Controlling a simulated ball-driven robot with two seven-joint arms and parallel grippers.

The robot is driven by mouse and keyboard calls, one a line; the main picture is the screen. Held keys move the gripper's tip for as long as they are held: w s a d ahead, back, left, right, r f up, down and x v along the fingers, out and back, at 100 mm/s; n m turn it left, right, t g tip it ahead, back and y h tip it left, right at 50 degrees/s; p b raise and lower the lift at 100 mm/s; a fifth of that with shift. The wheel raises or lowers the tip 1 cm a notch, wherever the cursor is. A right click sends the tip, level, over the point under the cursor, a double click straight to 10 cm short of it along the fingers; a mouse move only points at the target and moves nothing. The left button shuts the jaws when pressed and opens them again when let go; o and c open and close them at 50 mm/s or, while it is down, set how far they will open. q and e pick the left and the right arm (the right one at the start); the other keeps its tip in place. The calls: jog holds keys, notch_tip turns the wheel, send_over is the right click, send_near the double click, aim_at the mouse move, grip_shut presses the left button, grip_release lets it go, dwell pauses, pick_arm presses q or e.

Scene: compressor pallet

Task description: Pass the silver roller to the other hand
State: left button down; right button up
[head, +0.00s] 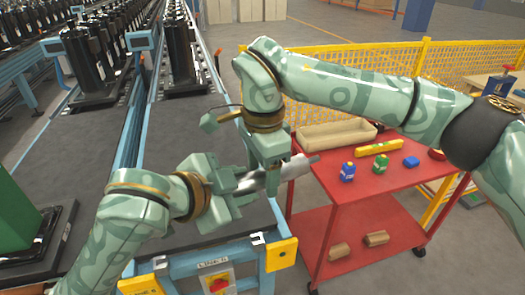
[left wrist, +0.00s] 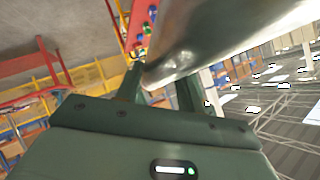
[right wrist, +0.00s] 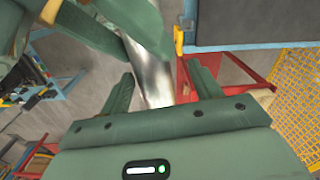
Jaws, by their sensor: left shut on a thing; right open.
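The silver roller (head: 293,168) is a shiny metal cylinder held in the air, its free end pointing right toward the red cart. My left gripper (head: 236,184) is shut on it; in the left wrist view the roller (left wrist: 205,38) crosses above the two fingers (left wrist: 162,82). My right gripper (head: 272,165) comes down from above onto the roller's middle. In the right wrist view its fingers (right wrist: 163,84) are open, with the roller (right wrist: 154,74) showing between them, nearer the left finger. I cannot tell whether they touch it.
A red cart (head: 375,178) stands at the right with a beige tray (head: 335,134), small blue and green bottles (head: 381,162) and a yellow level (head: 378,148). A conveyor (head: 200,108) with black compressors runs at the left. A yellow mesh fence (head: 400,75) stands behind the cart.

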jog(key=shift+f, duration=0.25)
grip_shut()
pick_arm(q)
jog(key=c, duration=0.8)
grip_release()
pick_arm(e)
jog(key=shift+r, duration=0.1)
